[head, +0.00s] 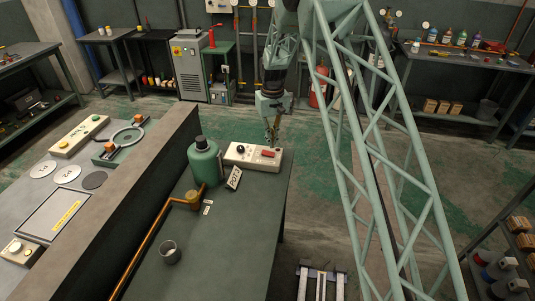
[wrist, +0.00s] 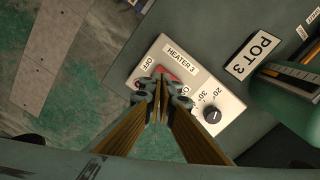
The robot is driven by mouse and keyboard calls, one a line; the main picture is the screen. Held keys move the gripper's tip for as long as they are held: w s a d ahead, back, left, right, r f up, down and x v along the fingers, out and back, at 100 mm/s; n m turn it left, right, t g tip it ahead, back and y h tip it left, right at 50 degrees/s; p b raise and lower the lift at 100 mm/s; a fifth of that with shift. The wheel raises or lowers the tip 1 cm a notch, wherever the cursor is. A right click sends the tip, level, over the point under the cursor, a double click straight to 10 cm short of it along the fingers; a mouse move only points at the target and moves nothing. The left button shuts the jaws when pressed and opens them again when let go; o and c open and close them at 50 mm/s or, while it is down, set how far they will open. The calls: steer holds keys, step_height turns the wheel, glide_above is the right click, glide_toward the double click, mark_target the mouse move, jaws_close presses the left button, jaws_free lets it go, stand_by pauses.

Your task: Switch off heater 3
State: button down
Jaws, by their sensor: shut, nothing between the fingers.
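The heater 3 control box (head: 239,156) is a white panel on the green bench, and it also shows in the wrist view (wrist: 190,62) with its "HEATER 3" label. A red rocker switch (head: 268,153) sits at its right end; in the wrist view the red switch (wrist: 167,73) is partly hidden behind my fingertips. An "OFF" mark is beside the switch. A black dial (wrist: 212,115) with 20° and 30° marks is at the other end. My gripper (wrist: 160,92) is shut and empty, with its tips over or close to the switch. I cannot tell whether they touch.
A green pot (head: 204,163) stands left of the box, with a "POT 3" sign (head: 234,178) in front. A copper pipe (head: 160,225) and a small cup (head: 171,253) are on the bench. A low grey wall (head: 150,180) runs along the left.

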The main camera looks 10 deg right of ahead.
steer(key=shift+r+p, duration=0.4)
steer(key=shift+r, duration=0.9)
step_height(320, 180, up, 19)
steer(key=t+b, duration=0.1)
glide_above(272, 154)
steer(key=s, duration=1)
steer(key=s+r+b, duration=0.2)
steer(key=s+r, duration=1)
steer(key=s, duration=0.2)
steer(key=s+r+m+t+b, duration=0.1)
steer(key=s+r, duration=0.2)
steer(key=s, duration=0.8)
steer(key=s+r+t, duration=0.1)
steer(key=s+r, duration=0.3)
steer(key=s, duration=0.6)
steer(key=s+f+b, duration=0.1)
steer(key=s, duration=0.8)
steer(key=s+f+t, duration=0.1)
steer(key=s+f, duration=0.1)
steer(key=s, duration=0.8)
steer(key=shift+s+f+b, duration=0.15)
steer(key=shift+f+b, duration=0.15)
steer(key=shift+b, duration=0.1)
